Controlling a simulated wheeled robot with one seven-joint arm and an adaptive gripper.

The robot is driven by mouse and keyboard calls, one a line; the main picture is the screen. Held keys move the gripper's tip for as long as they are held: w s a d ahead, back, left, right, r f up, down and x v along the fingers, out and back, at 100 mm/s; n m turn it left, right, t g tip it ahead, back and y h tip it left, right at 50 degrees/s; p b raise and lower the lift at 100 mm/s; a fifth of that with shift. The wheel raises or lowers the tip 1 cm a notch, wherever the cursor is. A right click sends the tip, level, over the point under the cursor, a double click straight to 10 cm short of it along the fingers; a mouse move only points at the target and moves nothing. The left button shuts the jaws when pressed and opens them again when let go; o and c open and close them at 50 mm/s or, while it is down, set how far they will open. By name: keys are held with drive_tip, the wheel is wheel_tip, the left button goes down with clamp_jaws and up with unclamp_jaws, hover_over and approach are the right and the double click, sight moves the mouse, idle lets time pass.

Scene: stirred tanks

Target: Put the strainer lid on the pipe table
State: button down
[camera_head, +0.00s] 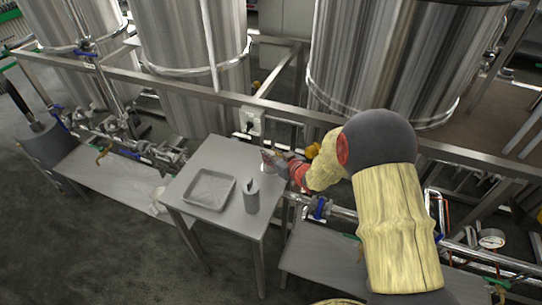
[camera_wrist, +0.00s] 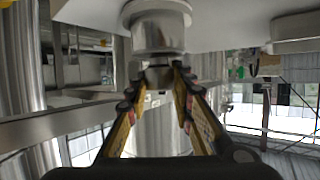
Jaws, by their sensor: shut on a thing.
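My gripper (camera_head: 270,158) is near the back right edge of the small grey metal table (camera_head: 222,152) in the head view. In the wrist view its two fingers (camera_wrist: 158,82) close on a shiny, stepped, round metal piece, which I take for the strainer lid (camera_wrist: 156,30). The fingertips are at the narrow lower part of the piece in that picture. In the head view the held piece is too small to make out clearly. Whether it touches the tabletop, I cannot tell.
A shallow square tray (camera_head: 208,189) and a grey cylindrical container (camera_head: 251,196) stand on the table. A metal rail (camera_head: 200,88) and large steel tanks (camera_head: 190,60) are behind. Pipes and valves (camera_head: 165,153) run beside it. The table's back left part is clear.

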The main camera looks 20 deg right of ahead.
drive_tip(key=shift+f, duration=0.1)
drive_tip(key=c, duration=1.6)
unclamp_jaws()
drive_tip(key=shift+o, duration=0.2)
